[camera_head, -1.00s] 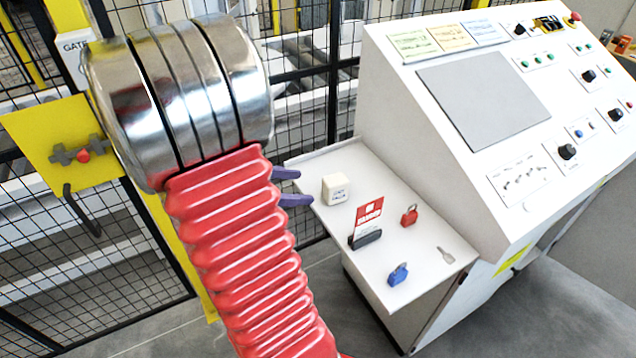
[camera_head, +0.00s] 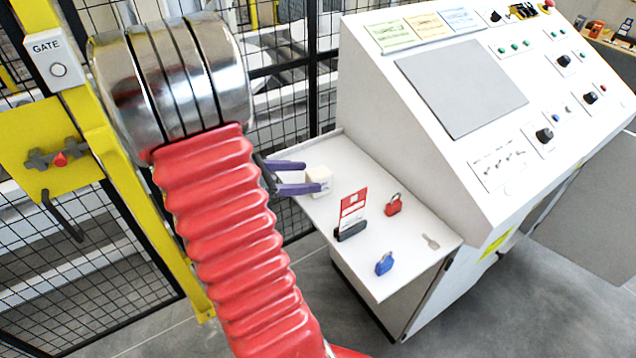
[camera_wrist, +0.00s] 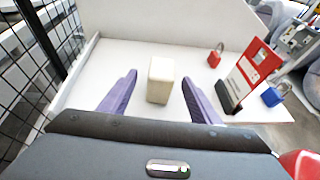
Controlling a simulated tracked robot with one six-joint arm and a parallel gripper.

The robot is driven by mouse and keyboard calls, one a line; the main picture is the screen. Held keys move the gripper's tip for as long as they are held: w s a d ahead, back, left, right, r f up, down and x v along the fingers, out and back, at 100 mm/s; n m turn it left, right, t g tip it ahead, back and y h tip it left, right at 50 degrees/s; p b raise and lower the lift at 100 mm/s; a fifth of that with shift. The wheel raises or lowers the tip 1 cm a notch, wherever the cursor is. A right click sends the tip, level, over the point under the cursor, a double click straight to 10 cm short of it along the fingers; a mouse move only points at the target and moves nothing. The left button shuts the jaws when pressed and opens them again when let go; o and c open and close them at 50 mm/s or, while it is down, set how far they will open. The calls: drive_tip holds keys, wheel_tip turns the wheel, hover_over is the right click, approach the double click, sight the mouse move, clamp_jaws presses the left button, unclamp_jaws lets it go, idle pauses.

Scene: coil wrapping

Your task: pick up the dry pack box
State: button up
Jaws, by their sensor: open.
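The dry pack box is a small cream box (camera_head: 319,180) on the left part of the white side shelf of the console. In the wrist view the box (camera_wrist: 161,80) stands upright between the two purple fingers, with space on both sides. My gripper (camera_head: 306,177) is open, with its fingers reaching in from the left at the box. In the wrist view my gripper (camera_wrist: 160,98) has its fingertips spread wide around the box's near part. In the head view one finger partly covers the box.
On the shelf (camera_head: 366,265) are a red tag in a black holder (camera_head: 351,216), a red padlock (camera_head: 394,205), a blue padlock (camera_head: 384,264) and a key (camera_head: 431,241). The console (camera_head: 440,150) rises behind. A mesh fence (camera_head: 90,270) stands left.

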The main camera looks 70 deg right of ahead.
sight(308, 177)
drive_tip(key=shift+x, duration=1.9)
drive_tip(key=shift+x, duration=2.65)
drive_tip(key=shift+a, duration=0.1)
drive_tip(key=c, duration=1.2)
wheel_tip(308, 177, up, 10)
